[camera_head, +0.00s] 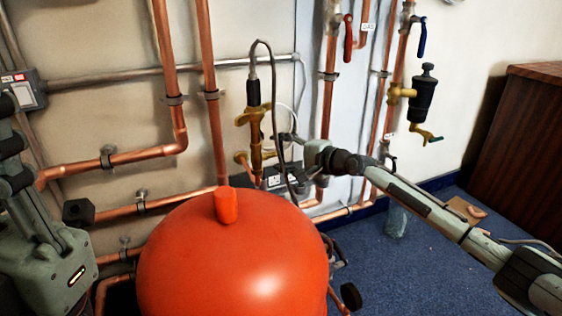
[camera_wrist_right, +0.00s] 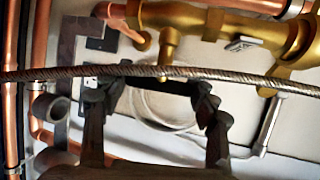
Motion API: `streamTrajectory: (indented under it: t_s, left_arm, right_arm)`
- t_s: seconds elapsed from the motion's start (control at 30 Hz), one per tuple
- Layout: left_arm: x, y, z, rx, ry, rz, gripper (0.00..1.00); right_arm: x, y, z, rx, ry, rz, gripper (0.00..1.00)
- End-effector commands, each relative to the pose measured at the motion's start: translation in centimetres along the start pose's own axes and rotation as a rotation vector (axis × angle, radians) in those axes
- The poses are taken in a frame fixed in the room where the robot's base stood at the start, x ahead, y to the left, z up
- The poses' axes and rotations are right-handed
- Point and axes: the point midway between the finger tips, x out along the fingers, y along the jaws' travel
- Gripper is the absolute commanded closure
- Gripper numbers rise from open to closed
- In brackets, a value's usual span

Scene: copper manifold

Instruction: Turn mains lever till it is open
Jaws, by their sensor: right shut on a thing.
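My right gripper (camera_head: 290,138) reaches in from the right to the brass valve assembly (camera_head: 256,125) on the wall. In the right wrist view its two dark fingers (camera_wrist_right: 158,98) stand well apart, with a dark piece (camera_wrist_right: 160,86) between their tips. I take this piece, at the end of a short brass stem (camera_wrist_right: 168,48), to be the mains lever, and the gripper is shut on it. A braided hose partly covers it, so its exact angle is unclear. My left arm shows at the left edge, but its gripper is out of view.
The braided hose (camera_wrist_right: 70,73) crosses close in front of the right fingers. A large orange tank (camera_head: 235,260) stands below the valve. A red lever (camera_head: 348,38) and a blue lever (camera_head: 422,36) are on pipes to the right. Copper pipes line the wall.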

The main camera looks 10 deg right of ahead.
Motion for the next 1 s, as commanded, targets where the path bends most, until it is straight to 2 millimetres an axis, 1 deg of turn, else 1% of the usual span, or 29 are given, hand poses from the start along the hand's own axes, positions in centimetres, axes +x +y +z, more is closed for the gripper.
streamTrajectory:
  t_s: [0.03, 0.13, 0.43, 0.9, 0.93, 1.0]
  left_arm:
    - [-0.9, 0.3, 0.1, 0.007, 0.023, 0.027, 1.0]
    - [-0.1, 0.3, 0.1, 0.01, 0.026, 0.036, 1.0]
    - [0.1, 0.3, 0.1, 0.013, 0.03, 0.043, 1.0]
    - [0.1, 0.3, 0.1, 0.014, 0.03, 0.043, 1.0]
    - [0.1, 0.3, 0.1, 0.014, 0.03, 0.043, 1.0]
    - [0.1, 0.3, 0.1, 0.014, 0.03, 0.043, 1.0]
  right_arm:
    - [0.4, 1.3, 0.1, -0.012, -0.005, -0.046, 0.7]
    - [0.2, 0.3, 0.3, -0.037, -0.007, -0.111, 0.69]
    - [0.2, 0.1, 0.3, -0.088, -0.006, -0.235, 0.69]
    - [0.0, 0.1, 0.2, -0.109, -0.002, -0.264, 0.69]
    - [0.0, 0.1, 0.2, -0.109, -0.002, -0.264, 0.38]
    - [0.0, 0.1, 0.1, -0.109, -0.002, -0.264, 0.3]
